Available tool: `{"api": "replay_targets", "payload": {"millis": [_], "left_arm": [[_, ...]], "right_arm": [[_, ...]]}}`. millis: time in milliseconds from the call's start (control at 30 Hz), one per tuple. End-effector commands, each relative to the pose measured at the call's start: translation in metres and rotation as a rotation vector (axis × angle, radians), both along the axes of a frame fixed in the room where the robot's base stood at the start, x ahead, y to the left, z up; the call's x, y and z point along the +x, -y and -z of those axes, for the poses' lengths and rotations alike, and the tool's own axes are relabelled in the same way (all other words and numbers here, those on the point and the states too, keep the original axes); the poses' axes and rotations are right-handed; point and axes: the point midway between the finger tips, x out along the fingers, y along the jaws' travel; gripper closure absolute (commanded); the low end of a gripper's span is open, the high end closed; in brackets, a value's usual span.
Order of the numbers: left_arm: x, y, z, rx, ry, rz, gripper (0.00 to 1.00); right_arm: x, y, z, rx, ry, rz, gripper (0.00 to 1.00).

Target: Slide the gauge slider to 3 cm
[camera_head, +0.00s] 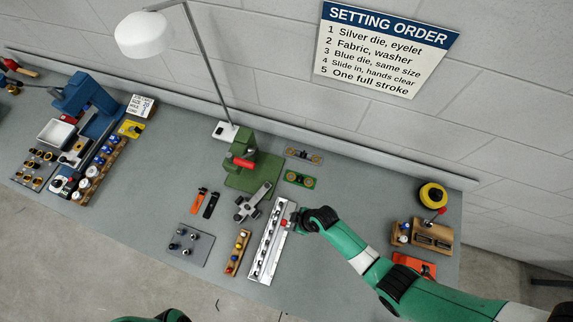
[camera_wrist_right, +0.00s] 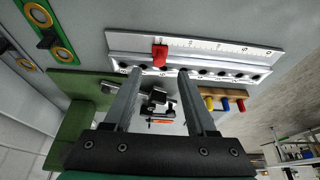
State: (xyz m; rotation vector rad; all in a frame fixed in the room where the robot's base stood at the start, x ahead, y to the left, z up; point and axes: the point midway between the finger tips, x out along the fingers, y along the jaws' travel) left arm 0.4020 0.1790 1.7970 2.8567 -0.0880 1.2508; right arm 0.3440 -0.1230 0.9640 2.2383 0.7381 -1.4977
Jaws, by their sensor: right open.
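The gauge (camera_head: 273,250) is a long silver bar with a row of holes and a ruled scale, lying on the bench in the head view. It crosses the top of the right wrist view (camera_wrist_right: 208,47). Its red slider (camera_head: 285,223) is near the far end; in the wrist view the slider (camera_wrist_right: 159,55) stands toward the scale's left end, its exact reading unclear. My right gripper (camera_head: 299,220) is beside the slider. In the wrist view the right gripper (camera_wrist_right: 158,72) is open and empty, its fingers spread to either side of the slider, which appears just past the tips. My left gripper is out of view.
A wooden strip with coloured knobs (camera_head: 238,252) and a plate with pegs (camera_head: 190,244) lie left of the gauge. Orange and wooden items (camera_head: 432,236) sit at the right.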

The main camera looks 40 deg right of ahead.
Motion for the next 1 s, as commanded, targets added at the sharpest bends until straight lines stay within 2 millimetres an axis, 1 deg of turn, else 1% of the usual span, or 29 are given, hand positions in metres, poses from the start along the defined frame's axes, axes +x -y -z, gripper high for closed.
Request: {"api": "replay_targets", "payload": {"millis": [33,100,200,333,567,600,767,900,1000], "left_arm": [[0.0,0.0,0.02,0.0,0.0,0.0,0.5],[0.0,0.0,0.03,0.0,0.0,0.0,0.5],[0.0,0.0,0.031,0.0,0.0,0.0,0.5],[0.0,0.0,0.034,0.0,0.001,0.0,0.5],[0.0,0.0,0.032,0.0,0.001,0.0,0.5],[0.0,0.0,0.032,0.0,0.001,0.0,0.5],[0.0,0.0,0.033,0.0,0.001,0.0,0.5],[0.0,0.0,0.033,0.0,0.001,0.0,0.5],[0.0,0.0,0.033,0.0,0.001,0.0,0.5]], "right_arm": [[0.004,-0.003,0.021,0.0,0.0,-0.002,0.43],[0.009,-0.006,0.031,0.0,0.001,-0.003,0.43],[0.013,-0.009,0.04,0.0,0.0,-0.001,0.43],[0.016,-0.011,0.046,0.0,0.0,-0.001,0.43],[0.016,-0.012,0.045,0.0,0.001,-0.001,0.43],[0.016,-0.012,0.045,0.0,0.001,-0.001,0.45],[0.016,-0.012,0.045,0.0,0.001,-0.001,0.74],[0.016,-0.012,0.045,0.0,0.001,-0.001,0.99],[0.016,-0.012,0.045,0.0,0.001,-0.001,1.0]]}}
